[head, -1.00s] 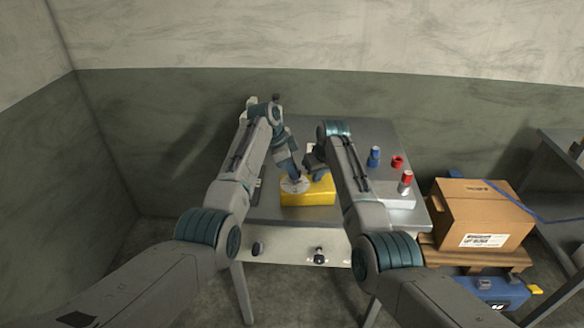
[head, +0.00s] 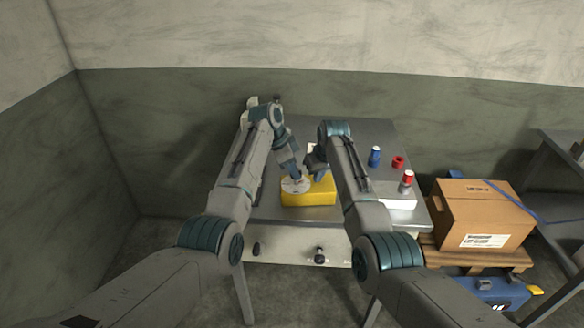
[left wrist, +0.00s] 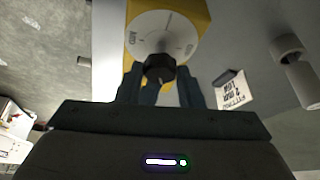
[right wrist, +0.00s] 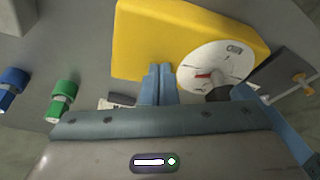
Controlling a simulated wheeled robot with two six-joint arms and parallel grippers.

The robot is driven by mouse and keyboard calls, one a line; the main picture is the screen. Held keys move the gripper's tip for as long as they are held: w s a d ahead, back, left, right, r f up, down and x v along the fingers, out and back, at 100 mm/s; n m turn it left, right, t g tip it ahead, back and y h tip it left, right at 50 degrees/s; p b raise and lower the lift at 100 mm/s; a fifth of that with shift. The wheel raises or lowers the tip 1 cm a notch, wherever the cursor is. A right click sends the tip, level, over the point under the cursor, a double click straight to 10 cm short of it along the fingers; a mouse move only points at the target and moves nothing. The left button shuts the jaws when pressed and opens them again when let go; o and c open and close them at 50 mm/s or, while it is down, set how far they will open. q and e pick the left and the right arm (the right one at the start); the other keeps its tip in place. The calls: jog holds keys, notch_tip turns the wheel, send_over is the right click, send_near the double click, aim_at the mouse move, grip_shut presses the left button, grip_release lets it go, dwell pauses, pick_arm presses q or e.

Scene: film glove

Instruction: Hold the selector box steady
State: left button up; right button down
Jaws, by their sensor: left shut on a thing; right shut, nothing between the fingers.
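The yellow selector box (head: 308,198) sits on the metal table, with a white round dial (left wrist: 150,38) on its top. A dark knob (left wrist: 160,68) stands at the dial's middle. My left gripper (head: 298,177) is over the dial, shut on the knob; its fingers flank it in the left wrist view. My right gripper (head: 318,172) is shut and empty at the box's far right side. In the right wrist view its closed fingertips (right wrist: 158,72) meet the box's yellow edge; I cannot tell how firmly they touch. A red mark (right wrist: 203,76) shows on the dial.
On the table's right are a blue cylinder (head: 375,156), a red ring (head: 397,161) and a red-topped cylinder (head: 407,181). A printed card (left wrist: 232,92) lies near the box. Right of the table, a cardboard box (head: 480,215) stands on a pallet, above a blue case (head: 497,292).

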pick_arm(q)
jog(key=shift+s+d+n+t+y, duration=0.1)
jog(key=shift+n+t+y, duration=0.2)
jog(key=shift+n, duration=0.75)
jog(key=shift+s+d+n+t+y, duration=0.1)
jog(key=shift+n+t, duration=0.3)
jog(key=shift+n, duration=0.65)
jog(key=o, duration=1)
jog(key=shift+w, duration=0.1)
jog(key=shift+c, duration=0.2)
jog(key=v, duration=1.2)
jog(key=shift+s, duration=0.3)
jog(key=shift+r, duration=0.1)
